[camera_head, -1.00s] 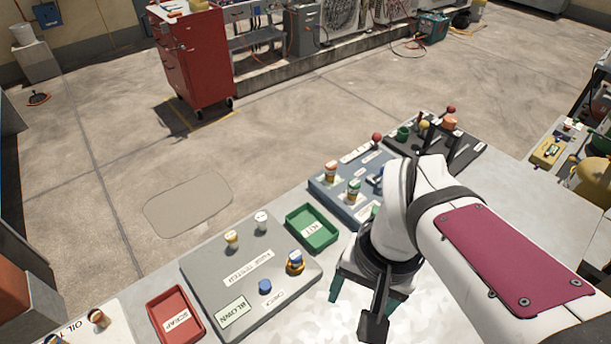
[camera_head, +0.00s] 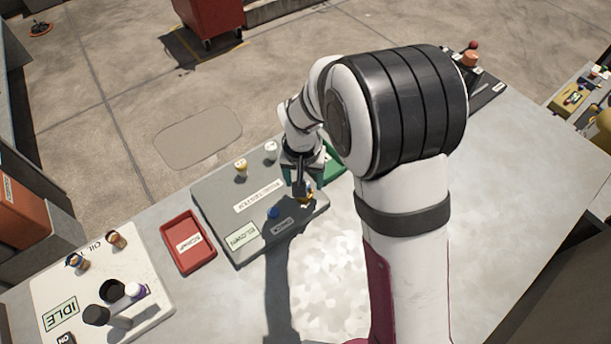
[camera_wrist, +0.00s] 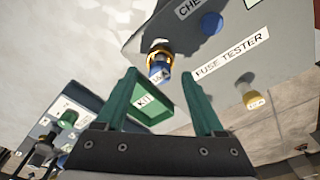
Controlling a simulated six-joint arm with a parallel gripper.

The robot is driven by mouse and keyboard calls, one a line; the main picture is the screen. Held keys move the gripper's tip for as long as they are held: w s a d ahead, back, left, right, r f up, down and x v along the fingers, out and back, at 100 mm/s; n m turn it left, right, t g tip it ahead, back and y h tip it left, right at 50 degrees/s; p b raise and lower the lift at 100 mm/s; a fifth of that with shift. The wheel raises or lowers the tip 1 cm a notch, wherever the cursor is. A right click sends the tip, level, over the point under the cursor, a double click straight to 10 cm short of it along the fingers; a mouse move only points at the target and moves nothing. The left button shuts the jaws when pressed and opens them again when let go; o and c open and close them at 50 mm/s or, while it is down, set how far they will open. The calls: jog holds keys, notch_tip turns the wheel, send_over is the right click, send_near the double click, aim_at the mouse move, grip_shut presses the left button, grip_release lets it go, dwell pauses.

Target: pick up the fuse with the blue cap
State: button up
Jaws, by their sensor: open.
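The fuse with the blue cap (camera_wrist: 157,67) sits in a yellow ring holder (camera_wrist: 161,50) on the grey fuse tester (camera_head: 229,196). In the head view the ring and fuse are mostly hidden by my gripper (camera_head: 300,186), which is over the tester's right side. In the wrist view my gripper (camera_wrist: 160,82) is open, with its two green fingers apart. The fuse appears between and just beyond the fingertips; I see no contact. A blue button (camera_head: 273,213) is on the tester, beside the fuse; it also shows in the wrist view (camera_wrist: 212,25).
A yellow-capped fuse (camera_head: 240,166) and a white-capped one (camera_head: 271,149) stand at the tester's far edge. The green kit tray (camera_head: 333,166) is right of it, partly behind my arm. A red scrap tray (camera_head: 181,254) is left. Bench space at the front is clear.

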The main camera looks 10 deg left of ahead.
jog(key=shift+w+f, duration=0.1)
jog(key=shift+f, duration=0.55)
grip_shut()
